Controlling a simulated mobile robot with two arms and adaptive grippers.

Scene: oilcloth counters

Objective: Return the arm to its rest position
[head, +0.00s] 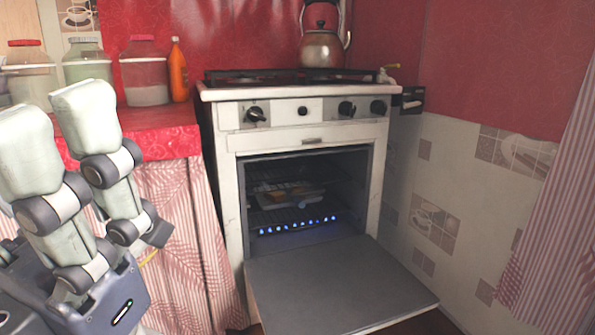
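My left gripper (55,125) is at the left edge in the head view, in front of the red counter and the striped curtain. Its two pale fingers point up and stand apart, with red counter showing between them. I see nothing held between them. Its dark palm is at the lower left; the rest of the arm is out of frame. My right gripper and arm are not in view.
A white stove (310,112) stands ahead with its oven door (335,285) folded down. Blue flames burn inside below a rack (290,210). A kettle (322,48) is on top. Jars (145,75) and an orange bottle (177,72) stand on the counter (160,118).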

